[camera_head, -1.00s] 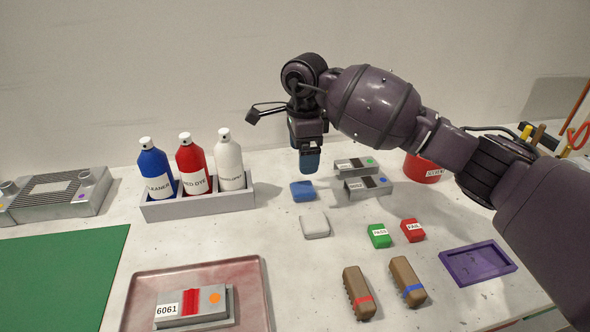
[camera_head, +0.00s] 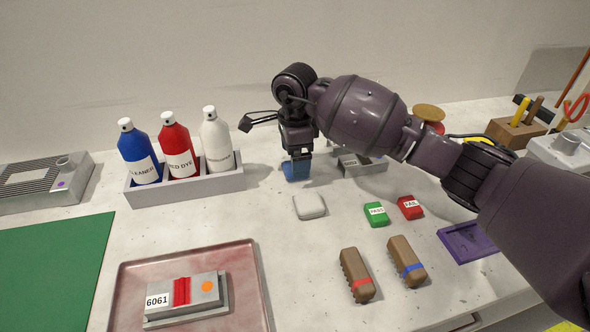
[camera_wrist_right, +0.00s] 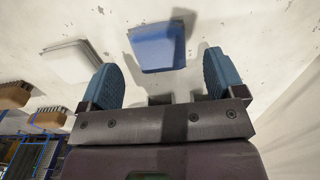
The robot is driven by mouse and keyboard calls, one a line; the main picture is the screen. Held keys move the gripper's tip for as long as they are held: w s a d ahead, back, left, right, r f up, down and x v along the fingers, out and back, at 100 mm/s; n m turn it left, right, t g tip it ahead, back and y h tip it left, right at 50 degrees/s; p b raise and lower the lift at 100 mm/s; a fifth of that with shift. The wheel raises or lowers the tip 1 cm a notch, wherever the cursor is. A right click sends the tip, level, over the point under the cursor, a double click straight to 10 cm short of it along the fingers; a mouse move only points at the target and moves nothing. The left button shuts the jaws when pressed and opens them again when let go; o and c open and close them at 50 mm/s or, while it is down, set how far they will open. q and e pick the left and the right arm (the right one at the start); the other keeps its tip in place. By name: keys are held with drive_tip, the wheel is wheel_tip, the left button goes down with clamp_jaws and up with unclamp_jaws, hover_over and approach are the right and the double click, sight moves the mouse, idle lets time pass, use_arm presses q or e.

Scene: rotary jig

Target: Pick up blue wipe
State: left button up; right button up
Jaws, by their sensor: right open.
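The blue wipe (camera_wrist_right: 158,48) is a flat rounded block lying on the pale bench. In the right wrist view it sits just beyond and between the two finger tips, with its near edge turned to the gripper. My right gripper (camera_wrist_right: 160,66) is open with nothing between its teal pads. In the head view the right gripper (camera_head: 297,170) is down low over the wipe's place, and its fingers and the wipe blend together there. I cannot tell whether the fingers touch the bench. My left gripper is in neither view.
A white wipe (camera_head: 309,206) lies just in front; grey metal parts (camera_head: 365,165) stand close to the right. A bottle rack (camera_head: 190,188) is to the left. Green (camera_head: 376,214) and red (camera_head: 410,207) blocks and two brown brushes (camera_head: 357,275) lie nearer right.

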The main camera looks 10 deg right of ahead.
wheel_tip(320, 180, down, 3)
drive_tip(key=shift+r, duration=0.1)
drive_tip(key=c, duration=1)
drive_tip(key=shift+r, duration=0.1)
wheel_tip(320, 180, up, 9)
drive_tip(key=shift+r+p, duration=0.15)
drive_tip(key=shift+p, duration=0.5)
wheel_tip(320, 180, up, 11)
drive_tip(key=p, duration=0.1)
drive_tip(key=shift+f, duration=0.2)
